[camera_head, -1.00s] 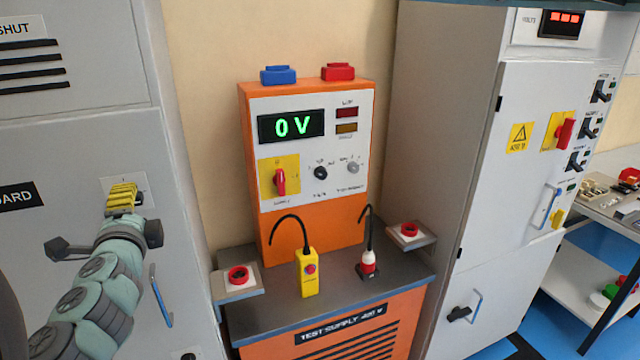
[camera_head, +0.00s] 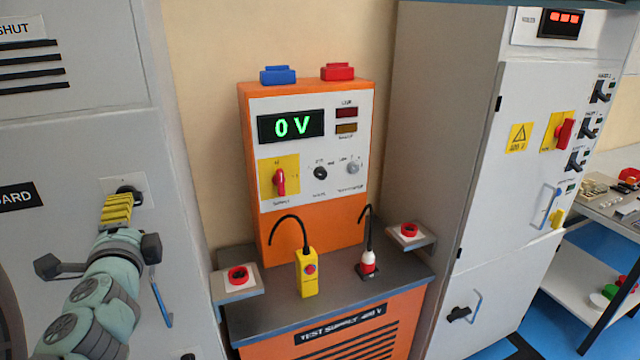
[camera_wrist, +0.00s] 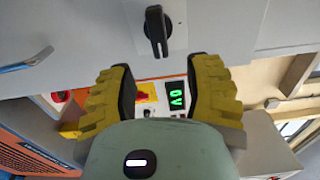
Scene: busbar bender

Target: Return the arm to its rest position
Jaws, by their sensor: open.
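My gripper (camera_head: 117,210) is in front of the grey cabinet (camera_head: 75,90) at the left of the head view. Its yellow ridged fingers sit just below and left of a black rotary knob (camera_head: 130,193) on a pale plate. In the wrist view my gripper (camera_wrist: 160,88) shows two fingers wide apart with nothing between them. The black knob (camera_wrist: 157,30) is beyond the fingertips and apart from them. My arm reaches up from the lower left of the head view.
An orange test supply (camera_head: 307,170) reading 0 V stands in the middle, with a yellow pendant (camera_head: 307,273) and a red-and-white plug (camera_head: 368,263) on its ledge. A blue cabinet handle (camera_head: 160,298) is close to my arm. Another grey cabinet (camera_head: 480,190) stands right.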

